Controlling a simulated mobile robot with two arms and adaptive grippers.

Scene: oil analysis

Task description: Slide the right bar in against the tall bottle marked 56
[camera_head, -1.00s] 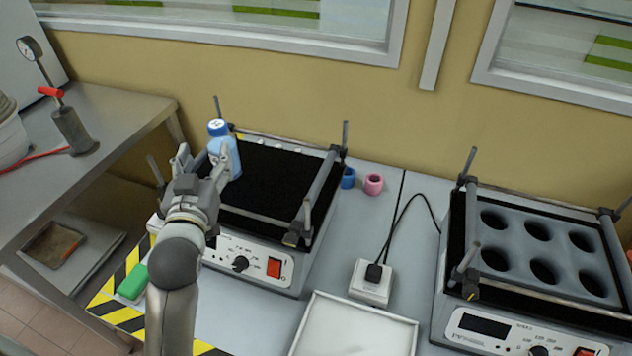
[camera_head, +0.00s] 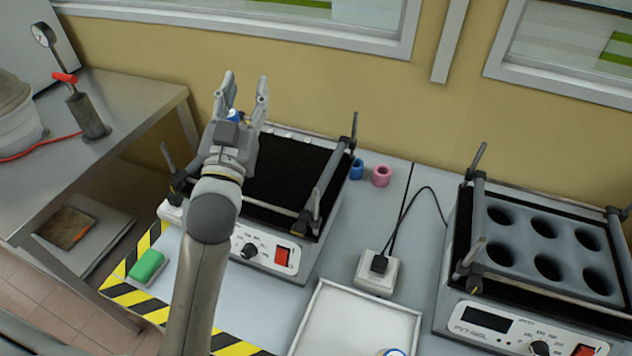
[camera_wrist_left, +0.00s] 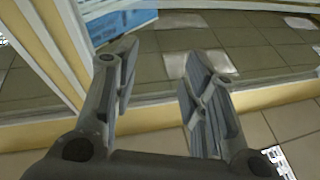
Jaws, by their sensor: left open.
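The left shaker has a bare black platform (camera_head: 285,170). Its right bar (camera_head: 328,178) runs front to back along the platform's right side, with upright rods at its clamps. A blue-capped bottle (camera_head: 233,115) stands at the platform's left; only a bit of it shows behind my left gripper, and no number is readable. A wide gap of bare mat lies between the bar and the bottle. My left gripper (camera_head: 244,96) is open and raised in front of the bottle, apart from the right bar. In the left wrist view its fingers (camera_wrist_left: 160,85) are spread and empty.
A second shaker (camera_head: 545,245) with a holed grey rack stands at right. Blue (camera_head: 356,168) and pink (camera_head: 381,176) rings, a white power socket (camera_head: 377,272) and a white tray (camera_head: 350,320) lie between. A blue-and-white cap (camera_head: 393,352) shows at the bottom edge. A green sponge (camera_head: 146,266) lies front left.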

